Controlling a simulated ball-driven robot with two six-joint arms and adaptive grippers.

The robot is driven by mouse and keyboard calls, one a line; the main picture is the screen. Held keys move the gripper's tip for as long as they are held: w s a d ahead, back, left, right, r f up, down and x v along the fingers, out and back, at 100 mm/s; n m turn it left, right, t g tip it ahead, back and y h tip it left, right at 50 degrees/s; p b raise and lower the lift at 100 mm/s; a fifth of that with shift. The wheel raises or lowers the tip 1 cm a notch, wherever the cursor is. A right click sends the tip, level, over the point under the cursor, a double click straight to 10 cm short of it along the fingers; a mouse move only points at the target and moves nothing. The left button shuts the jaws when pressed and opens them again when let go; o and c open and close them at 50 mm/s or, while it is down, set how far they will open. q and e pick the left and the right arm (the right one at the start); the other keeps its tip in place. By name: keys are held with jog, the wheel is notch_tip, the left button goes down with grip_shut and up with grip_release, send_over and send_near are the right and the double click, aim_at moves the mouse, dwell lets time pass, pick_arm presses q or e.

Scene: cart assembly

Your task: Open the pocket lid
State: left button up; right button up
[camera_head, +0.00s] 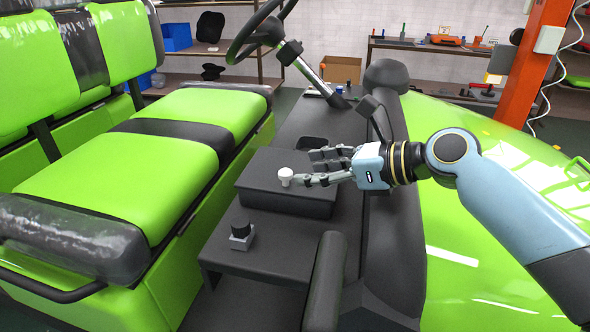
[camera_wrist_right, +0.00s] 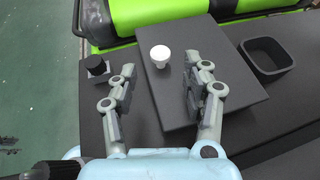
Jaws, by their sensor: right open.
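The pocket lid (camera_head: 262,177) is a dark grey rectangular panel on the cart's dashboard, lying flat and closed as far as I can see. In the right wrist view the lid (camera_wrist_right: 215,75) lies below the fingers and the knob (camera_wrist_right: 160,54) shows just beyond and between the fingertips. My right gripper (camera_head: 318,168) is open and empty, low over the lid, its fingers pointing at the knob. In the wrist view the open fingers (camera_wrist_right: 160,75) show on either side. My left gripper is not in view.
A black knob on a grey block (camera_head: 240,235) stands on the dashboard near the lid. An open square recess (camera_wrist_right: 266,58) lies beside the lid. The steering wheel (camera_head: 262,30) rises behind. Green seats (camera_head: 150,165) are at left.

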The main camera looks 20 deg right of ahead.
aim_at(290, 172)
jog(key=x, duration=0.4)
jog(key=shift+w, duration=0.1)
jog(key=shift+w+f, duration=0.1)
jog(key=shift+f, duration=0.05)
jog(key=c, duration=0.6)
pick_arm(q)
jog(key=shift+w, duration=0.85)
pick_arm(e)
grip_shut()
